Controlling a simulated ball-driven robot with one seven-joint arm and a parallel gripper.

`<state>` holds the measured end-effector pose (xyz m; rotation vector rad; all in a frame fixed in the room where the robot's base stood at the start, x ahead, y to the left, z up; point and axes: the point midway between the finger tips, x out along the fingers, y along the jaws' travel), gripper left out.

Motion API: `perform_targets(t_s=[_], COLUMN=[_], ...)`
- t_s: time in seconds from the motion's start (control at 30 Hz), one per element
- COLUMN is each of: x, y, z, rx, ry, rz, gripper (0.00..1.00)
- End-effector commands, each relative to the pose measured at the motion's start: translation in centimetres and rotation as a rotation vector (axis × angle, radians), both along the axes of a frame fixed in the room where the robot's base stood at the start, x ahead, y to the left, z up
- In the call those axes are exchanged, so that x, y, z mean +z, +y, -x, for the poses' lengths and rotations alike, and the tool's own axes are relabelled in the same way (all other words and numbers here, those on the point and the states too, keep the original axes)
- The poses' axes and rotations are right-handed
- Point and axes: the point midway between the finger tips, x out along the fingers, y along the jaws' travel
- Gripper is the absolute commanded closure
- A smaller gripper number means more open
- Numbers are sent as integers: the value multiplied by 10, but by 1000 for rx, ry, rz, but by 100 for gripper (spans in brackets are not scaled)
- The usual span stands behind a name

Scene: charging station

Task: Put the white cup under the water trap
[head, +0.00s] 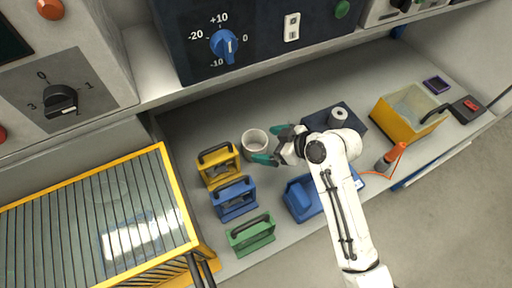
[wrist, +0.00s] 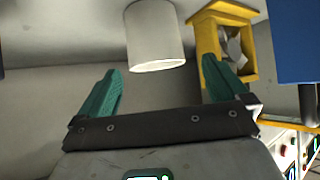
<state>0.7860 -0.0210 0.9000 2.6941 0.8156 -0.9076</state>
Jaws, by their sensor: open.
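The white cup (head: 254,149) stands upright on the lower counter, left of my gripper (head: 273,146). In the wrist view the cup (wrist: 156,38) is straight ahead, just beyond the fingertips and between their lines. My gripper (wrist: 163,78) is open, with two teal fingers apart and nothing between them. In the head view the fingertips are close to the cup's right side; whether one touches it I cannot tell. I cannot surely tell which thing is the water trap.
Yellow (head: 219,168), blue (head: 235,199) and green (head: 251,236) handled blocks stand left and in front of the cup. A dark block with a grey cylinder (head: 338,117) is behind my wrist. A yellow-framed bin (head: 405,113) is at right. The dial panel (head: 262,42) overhangs the back.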

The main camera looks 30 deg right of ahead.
Motion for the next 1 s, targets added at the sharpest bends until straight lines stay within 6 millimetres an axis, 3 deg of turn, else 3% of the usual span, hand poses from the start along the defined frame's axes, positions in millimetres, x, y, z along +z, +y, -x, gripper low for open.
perform_targets(t_s=[0.6,0.93,1.0], x=[-39,-44,-44], y=[21,24,24], z=[-42,-47,-46], rx=[2,1,1], ry=[1,-1,-1], rz=[0,1,1], gripper=[0,0,5])
